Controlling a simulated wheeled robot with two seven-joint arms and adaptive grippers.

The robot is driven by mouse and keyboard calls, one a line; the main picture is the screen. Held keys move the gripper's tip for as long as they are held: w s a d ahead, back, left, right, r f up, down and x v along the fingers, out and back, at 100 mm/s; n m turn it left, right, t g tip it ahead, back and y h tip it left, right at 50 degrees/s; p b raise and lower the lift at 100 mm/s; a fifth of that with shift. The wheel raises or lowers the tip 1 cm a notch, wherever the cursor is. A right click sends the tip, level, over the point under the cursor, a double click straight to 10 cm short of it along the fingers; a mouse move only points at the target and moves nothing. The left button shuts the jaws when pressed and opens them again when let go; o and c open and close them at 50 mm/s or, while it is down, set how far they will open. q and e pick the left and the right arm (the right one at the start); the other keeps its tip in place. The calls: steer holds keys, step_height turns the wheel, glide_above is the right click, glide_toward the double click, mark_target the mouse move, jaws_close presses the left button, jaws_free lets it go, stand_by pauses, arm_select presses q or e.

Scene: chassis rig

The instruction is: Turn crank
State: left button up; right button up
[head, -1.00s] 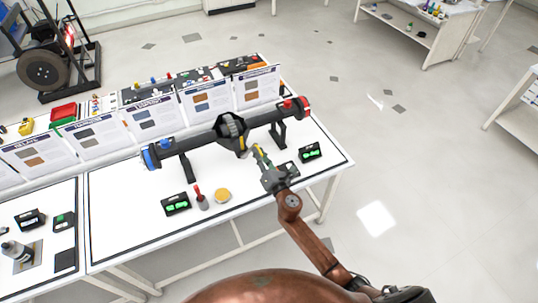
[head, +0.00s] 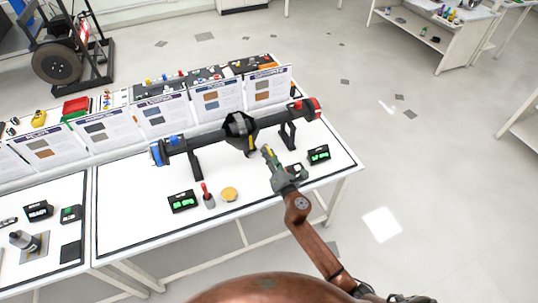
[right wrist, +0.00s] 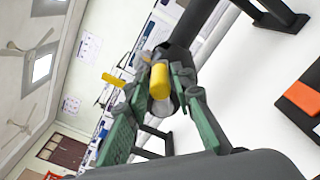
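A dark axle rig (head: 195,143) lies across the white table on stands, with a blue left end (head: 158,153) and a red right end (head: 314,108). Its round black middle housing (head: 240,126) has a yellow part (head: 251,143) on the near side. My right gripper (head: 267,152) is just in front of and to the right of the housing. In the right wrist view its green-padded fingers (right wrist: 160,95) are apart. A yellow crank grip (right wrist: 159,80) shows between the fingertips; I cannot tell whether they touch it. My left gripper is not in view.
Small black boxes with green displays (head: 184,202) stand on the table near the front. A red-topped item (head: 207,196) and a yellow disc (head: 229,194) stand in front of the rig. Printed panels (head: 163,115) line up behind it. The floor to the right is open.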

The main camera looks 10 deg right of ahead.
steer(key=shift+o, duration=1.2)
steer(key=shift+s+d, duration=0.1)
steer(key=s+d, duration=0.2)
steer(key=s, duration=0.9)
steer(key=shift+s, duration=0.35)
